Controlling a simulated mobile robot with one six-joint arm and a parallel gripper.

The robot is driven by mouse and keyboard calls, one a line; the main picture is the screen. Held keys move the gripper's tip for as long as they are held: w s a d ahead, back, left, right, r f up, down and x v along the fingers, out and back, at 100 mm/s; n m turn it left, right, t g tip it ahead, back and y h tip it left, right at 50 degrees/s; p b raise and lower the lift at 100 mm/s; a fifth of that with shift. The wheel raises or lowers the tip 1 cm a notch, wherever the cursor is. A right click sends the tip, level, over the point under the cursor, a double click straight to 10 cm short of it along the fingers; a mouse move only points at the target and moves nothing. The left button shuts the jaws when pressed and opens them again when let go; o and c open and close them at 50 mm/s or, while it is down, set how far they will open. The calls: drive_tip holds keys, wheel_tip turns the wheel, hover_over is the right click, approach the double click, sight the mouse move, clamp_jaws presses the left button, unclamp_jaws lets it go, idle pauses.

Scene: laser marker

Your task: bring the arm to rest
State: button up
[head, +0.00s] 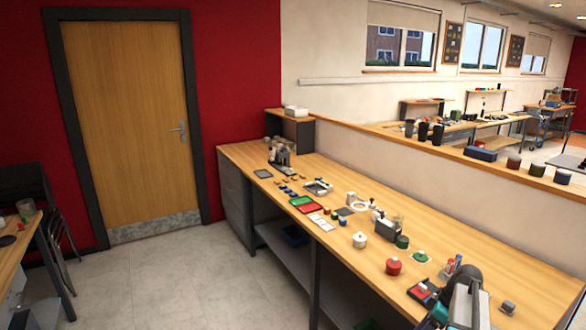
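My gripper does not show in the head view, so I cannot see where it is or whether it holds anything. A dark rounded shape with a grey block (468,302) stands at the bottom right, cut off by the lower edge. I cannot tell what it is. The long wooden workbench (340,262) runs from the middle of the view to the lower right.
The bench carries a red pot (393,266), a white pot (360,240), a green tray (302,200) and several small parts. A low wall (400,165) runs behind it. The grey floor (170,275) before the wooden door (128,110) is clear. Another table (28,240) stands left.

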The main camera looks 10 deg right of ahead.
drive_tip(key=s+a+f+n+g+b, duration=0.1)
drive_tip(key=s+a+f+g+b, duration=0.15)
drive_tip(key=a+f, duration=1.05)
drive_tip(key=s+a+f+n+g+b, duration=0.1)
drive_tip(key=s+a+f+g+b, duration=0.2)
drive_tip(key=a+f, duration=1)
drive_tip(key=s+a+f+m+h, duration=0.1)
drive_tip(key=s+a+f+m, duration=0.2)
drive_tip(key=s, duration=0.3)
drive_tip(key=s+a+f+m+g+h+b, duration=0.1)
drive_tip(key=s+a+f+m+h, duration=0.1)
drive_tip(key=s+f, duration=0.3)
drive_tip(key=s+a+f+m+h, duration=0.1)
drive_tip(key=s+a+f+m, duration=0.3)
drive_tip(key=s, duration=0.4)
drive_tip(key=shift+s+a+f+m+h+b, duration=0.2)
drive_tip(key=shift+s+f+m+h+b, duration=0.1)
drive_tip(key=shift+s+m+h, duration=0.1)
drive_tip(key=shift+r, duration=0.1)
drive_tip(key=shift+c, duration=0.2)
